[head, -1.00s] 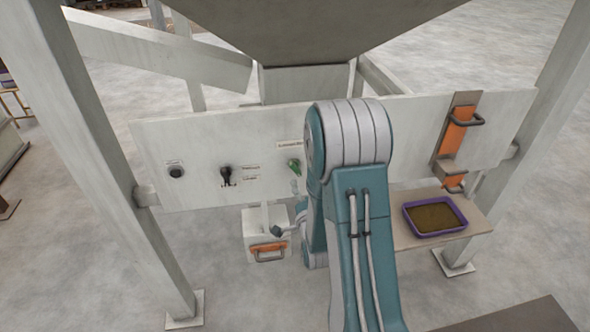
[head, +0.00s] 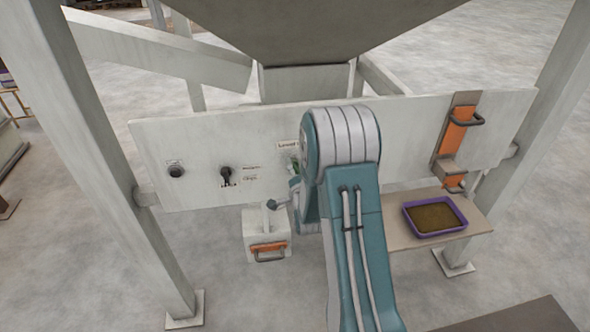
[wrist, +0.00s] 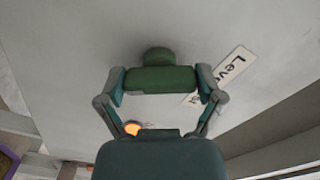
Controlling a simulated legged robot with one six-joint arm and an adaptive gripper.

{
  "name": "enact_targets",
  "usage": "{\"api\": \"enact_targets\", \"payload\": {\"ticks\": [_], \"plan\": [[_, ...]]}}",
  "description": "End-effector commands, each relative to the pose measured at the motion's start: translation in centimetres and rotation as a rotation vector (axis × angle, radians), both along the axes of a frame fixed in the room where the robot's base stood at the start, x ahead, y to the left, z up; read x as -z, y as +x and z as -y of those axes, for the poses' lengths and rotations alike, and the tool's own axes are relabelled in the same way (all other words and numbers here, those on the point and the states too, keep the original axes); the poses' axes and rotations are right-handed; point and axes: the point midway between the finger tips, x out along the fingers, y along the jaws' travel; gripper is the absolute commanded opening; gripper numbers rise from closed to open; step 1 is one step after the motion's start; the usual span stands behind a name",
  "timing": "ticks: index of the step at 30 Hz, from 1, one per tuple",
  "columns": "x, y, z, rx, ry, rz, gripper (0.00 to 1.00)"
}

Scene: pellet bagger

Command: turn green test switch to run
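The green test switch (wrist: 160,79) sits on the pale panel (head: 420,125). In the wrist view its wide green handle lies between the two fingers of my gripper (wrist: 161,84). The fingers are spread, one on each side, with their pads very close to the handle ends; I cannot tell whether they touch. In the head view only a bit of the green switch (head: 295,164) shows, left of my arm, which hides most of my gripper. A label beginning "Leve" (wrist: 234,66) is beside the switch; the run marking cannot be read.
A black switch (head: 226,175) and a round dark button (head: 176,171) are on the panel's left. A box with an orange handle (head: 267,247) hangs below. On the right are an orange handled part (head: 455,136) and a purple tray (head: 434,233) on a shelf. Frame legs flank the panel.

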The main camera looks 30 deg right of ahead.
Motion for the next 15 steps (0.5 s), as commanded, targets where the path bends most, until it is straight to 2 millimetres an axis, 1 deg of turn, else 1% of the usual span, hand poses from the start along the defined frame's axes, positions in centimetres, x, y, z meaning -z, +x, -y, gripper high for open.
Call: {"api": "enact_targets", "payload": {"ticks": [8,15], "plan": [[0.16,0.02,0.08,0.003,-0.003,-0.005,0.38],[0.2,0.02,0.09,0.002,-0.067,-0.025,0.38]]}}
